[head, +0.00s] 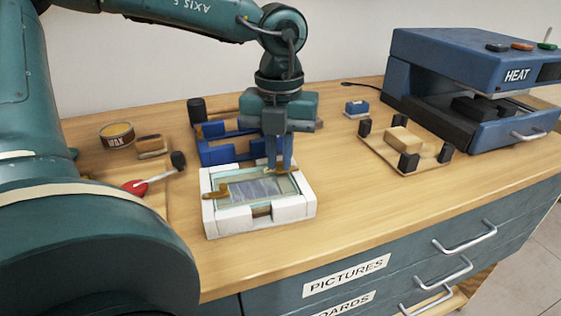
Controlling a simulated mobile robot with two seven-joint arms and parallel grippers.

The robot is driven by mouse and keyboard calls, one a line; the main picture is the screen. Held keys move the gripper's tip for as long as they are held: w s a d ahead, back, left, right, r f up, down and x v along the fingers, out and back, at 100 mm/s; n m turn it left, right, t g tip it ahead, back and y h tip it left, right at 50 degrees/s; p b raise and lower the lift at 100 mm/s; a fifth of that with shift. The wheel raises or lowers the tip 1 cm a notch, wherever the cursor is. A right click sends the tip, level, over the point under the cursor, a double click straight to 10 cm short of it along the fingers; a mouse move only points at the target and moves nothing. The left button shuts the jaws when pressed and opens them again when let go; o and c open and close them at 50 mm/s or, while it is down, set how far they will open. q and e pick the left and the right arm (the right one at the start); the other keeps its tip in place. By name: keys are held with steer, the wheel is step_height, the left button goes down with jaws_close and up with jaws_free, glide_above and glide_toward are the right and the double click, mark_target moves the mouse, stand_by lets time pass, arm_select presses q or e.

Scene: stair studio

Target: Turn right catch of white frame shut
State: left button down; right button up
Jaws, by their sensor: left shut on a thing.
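The white frame (228,226) lies on the wooden bench, with a glassy grey panel (250,190) inside it. Its left catch (212,191), brass coloured, sits at the left side of the frame. The right catch (291,170), also brass, shows at the upper right of the frame, partly hidden by my fingers. My left gripper (279,164) points down from above and is shut on the right catch. My right gripper is not in view.
A blue frame-like holder (215,152) stands just behind the white frame. A wax tin (117,134), a brush (151,146) and a red-and-black tool (137,187) lie left. A wooden board (381,152) with black posts and the blue heat press (430,50) stand right.

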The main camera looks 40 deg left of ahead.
mark_target(280, 162)
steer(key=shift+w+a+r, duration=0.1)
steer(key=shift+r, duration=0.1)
arm_select(q)
steer(key=c, duration=1.5)
jaws_free()
steer(key=shift+o, duration=0.2)
step_height(280, 162, up, 13)
steer(key=p, duration=0.2)
steer(key=shift+p, duration=0.3)
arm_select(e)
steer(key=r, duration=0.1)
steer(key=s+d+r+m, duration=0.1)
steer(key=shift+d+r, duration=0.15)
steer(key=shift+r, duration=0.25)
arm_select(q)
steer(key=shift+r, duration=0.1)
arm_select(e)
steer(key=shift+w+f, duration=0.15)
